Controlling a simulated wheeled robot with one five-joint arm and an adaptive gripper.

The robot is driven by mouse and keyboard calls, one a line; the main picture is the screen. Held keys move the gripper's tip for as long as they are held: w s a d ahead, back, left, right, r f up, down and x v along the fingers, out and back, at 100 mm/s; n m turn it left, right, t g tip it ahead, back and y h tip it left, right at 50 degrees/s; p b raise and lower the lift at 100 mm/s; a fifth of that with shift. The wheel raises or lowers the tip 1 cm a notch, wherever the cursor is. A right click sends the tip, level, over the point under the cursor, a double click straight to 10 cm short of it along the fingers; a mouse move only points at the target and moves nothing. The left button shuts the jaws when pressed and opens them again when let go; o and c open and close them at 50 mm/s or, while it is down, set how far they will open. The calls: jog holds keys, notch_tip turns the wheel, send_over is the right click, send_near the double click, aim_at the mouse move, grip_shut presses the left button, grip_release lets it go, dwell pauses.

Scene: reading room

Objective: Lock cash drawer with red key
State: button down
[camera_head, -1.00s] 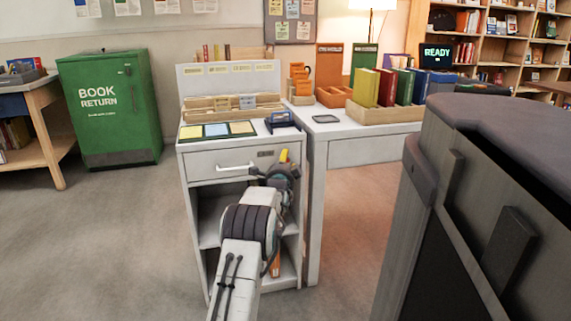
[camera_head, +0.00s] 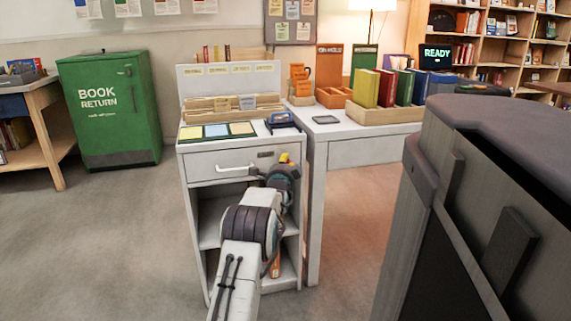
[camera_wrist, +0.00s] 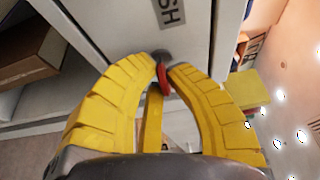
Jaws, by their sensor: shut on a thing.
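The cash drawer (camera_head: 208,169) is the closed white top drawer of a small cabinet, with a white bar handle (camera_head: 236,168). Its dark label shows sideways in the wrist view (camera_wrist: 169,12). My gripper (camera_head: 285,158) is at the drawer's right side, just below the label. In the wrist view its yellow fingers (camera_wrist: 164,72) are closed around the red key (camera_wrist: 163,78). The key's red head shows between the fingertips, in front of a dark round lock (camera_wrist: 161,56) on the drawer front. The key's shaft is hidden, and I cannot tell how deep it sits.
Trays and cards (camera_head: 216,130) cover the cabinet top. Open shelves lie below the drawer. A white desk (camera_head: 365,152) with books stands close on the right. A green book return (camera_head: 110,110) stands at the left, with clear floor between.

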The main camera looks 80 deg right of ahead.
jog(key=shift+n+h, duration=0.6)
jog(key=shift+n, duration=0.8)
jog(key=c, duration=1.2)
grip_release()
jog(key=shift+a+f, duration=0.2)
jog(key=shift+a, duration=1.75)
jog(key=shift+a+f, duration=0.2)
jog(key=shift+a, duration=1.8)
jog(key=shift+a+f, duration=0.2)
jog(key=shift+a, duration=1.75)
